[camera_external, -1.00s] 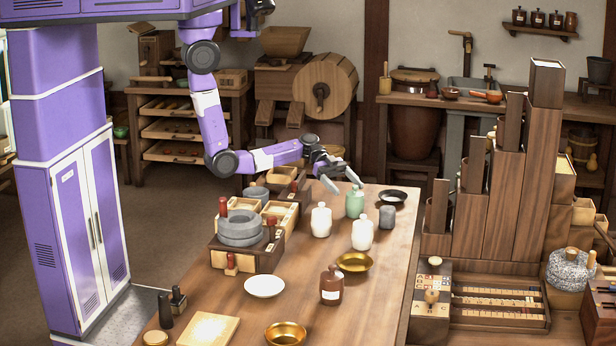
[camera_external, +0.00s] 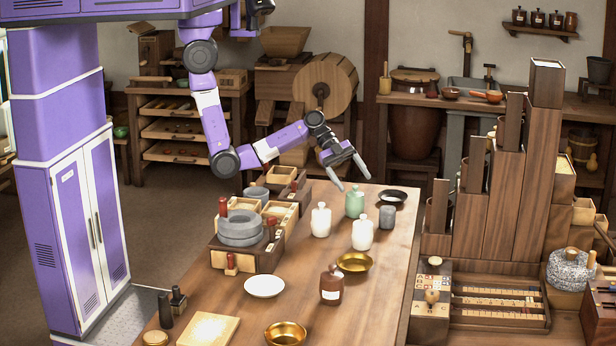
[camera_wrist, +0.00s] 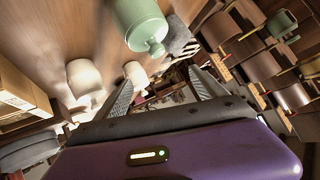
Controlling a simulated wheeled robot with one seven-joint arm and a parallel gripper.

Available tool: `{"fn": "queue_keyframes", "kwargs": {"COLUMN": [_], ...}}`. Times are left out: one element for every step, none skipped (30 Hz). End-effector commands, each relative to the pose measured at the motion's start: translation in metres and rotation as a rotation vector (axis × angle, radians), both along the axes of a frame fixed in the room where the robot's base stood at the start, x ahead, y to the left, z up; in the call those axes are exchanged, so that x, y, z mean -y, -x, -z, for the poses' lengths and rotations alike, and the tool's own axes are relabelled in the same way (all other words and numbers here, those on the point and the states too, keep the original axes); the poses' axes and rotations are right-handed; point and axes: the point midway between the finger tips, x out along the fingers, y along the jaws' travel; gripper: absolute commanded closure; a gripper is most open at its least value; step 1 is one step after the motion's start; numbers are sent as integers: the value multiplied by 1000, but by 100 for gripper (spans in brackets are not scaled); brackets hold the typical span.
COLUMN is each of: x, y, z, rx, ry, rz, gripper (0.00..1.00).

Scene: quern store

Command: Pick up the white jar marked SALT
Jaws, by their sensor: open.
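Two white lidded jars stand on the wooden table: one (camera_external: 321,220) at the left, the other (camera_external: 362,233) nearer and to the right. I cannot read a SALT mark on either. In the wrist view one white jar (camera_wrist: 84,78) is at the left and another (camera_wrist: 135,72) is near the left finger. A green jar (camera_external: 355,203) stands behind them; it is large at the top of the wrist view (camera_wrist: 138,20). My gripper (camera_external: 353,182) is open and empty, angled down above the green jar's area, apart from the white jars. Both fingers show in the wrist view (camera_wrist: 161,76).
A grey jar (camera_external: 387,217) and a dark dish (camera_external: 392,196) stand to the right of the green jar. A brass bowl (camera_external: 354,262), a brown jar (camera_external: 331,285) and a white plate (camera_external: 264,286) are nearer. A stone quern (camera_external: 240,229) and wooden boxes line the left side.

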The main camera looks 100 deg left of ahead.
Motion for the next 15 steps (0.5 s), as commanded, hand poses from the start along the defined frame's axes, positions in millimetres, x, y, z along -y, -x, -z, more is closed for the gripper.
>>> {"fn": "queue_keyframes", "kwargs": {"x": [13,19,27,33,39,48,54,61,68,74,81,89,96,102,111], "y": [-3,-6,-9,-11,-13,-15,-17,-19,-21,-23,-24,-26,-27,-28,-29], "z": [8,13,20,25,30,36,40,42,44,44,44,42,40,36,31], "rx": [12,21,37,50,65,89,108,131,162,188,214,251,281,312,353], "ry": [-81,-139,-222,-289,-360,-461,-539,-618,-724,-802,-882,-987,-1066,-1146,-1250], "rz": [37,58,90,116,146,191,225,261,310,346,385,436,474,512,560], "gripper": [19,19,19,19,19,19,19,19,19,19,19,19,19,19,19]}}
